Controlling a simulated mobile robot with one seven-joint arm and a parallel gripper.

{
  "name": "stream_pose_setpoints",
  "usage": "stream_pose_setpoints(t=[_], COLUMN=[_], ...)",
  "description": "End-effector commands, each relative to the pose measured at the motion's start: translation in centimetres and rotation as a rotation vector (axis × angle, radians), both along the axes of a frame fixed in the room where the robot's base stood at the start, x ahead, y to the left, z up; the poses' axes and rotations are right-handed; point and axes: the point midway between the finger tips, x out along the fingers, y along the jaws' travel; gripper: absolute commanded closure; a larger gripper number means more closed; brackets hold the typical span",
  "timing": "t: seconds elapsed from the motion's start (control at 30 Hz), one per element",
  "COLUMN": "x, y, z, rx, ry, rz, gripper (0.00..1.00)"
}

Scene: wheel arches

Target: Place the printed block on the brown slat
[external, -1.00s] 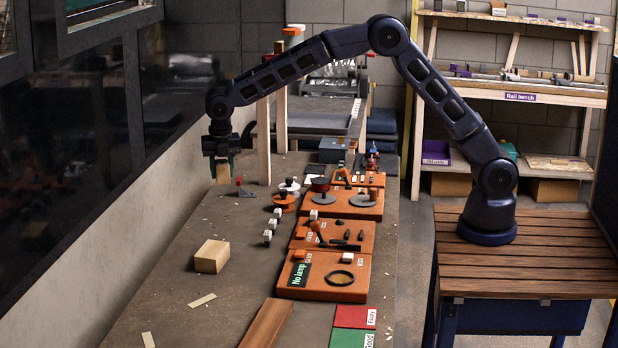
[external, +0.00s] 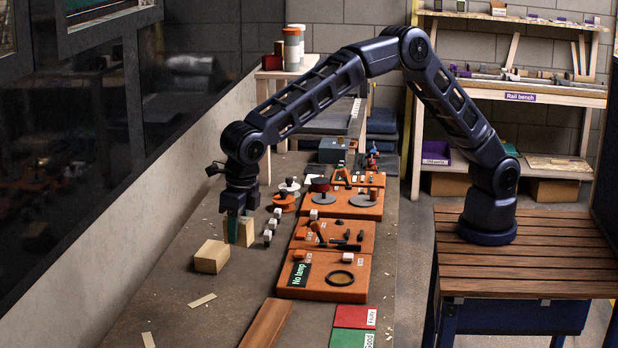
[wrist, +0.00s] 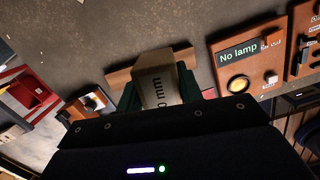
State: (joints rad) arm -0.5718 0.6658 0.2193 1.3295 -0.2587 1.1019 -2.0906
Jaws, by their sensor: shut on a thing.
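My gripper (external: 240,226) is shut on the printed block (external: 246,234), a pale wooden block held upright between its dark green fingers over the left side of the bench. In the wrist view the block (wrist: 160,85) shows black print reading "0 mm", partly cut off by the gripper body. The brown slat (external: 266,322) lies on the bench at the bottom of the external view, nearer the camera than my gripper and apart from the block. In the wrist view the slat (wrist: 122,76) shows beyond the block, which covers its middle.
A plain wooden block (external: 211,257) sits just left of my gripper. Small white-topped pieces (external: 268,236) stand to its right, then orange fixture boards (external: 327,275). A red tile (external: 355,316) and a green tile (external: 349,338) lie right of the slat. Bare bench lies between block and slat.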

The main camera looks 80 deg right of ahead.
Motion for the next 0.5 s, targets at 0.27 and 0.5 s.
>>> stream_pose_setpoints(t=[0.27,0.5], x=[-5.0,-6.1], y=[6.3,7.5], z=[0.5,-0.9], rx=[0.000,-0.001], ry=[-0.003,-0.003], rz=[0.170,0.206], gripper=[0.87,0.87])
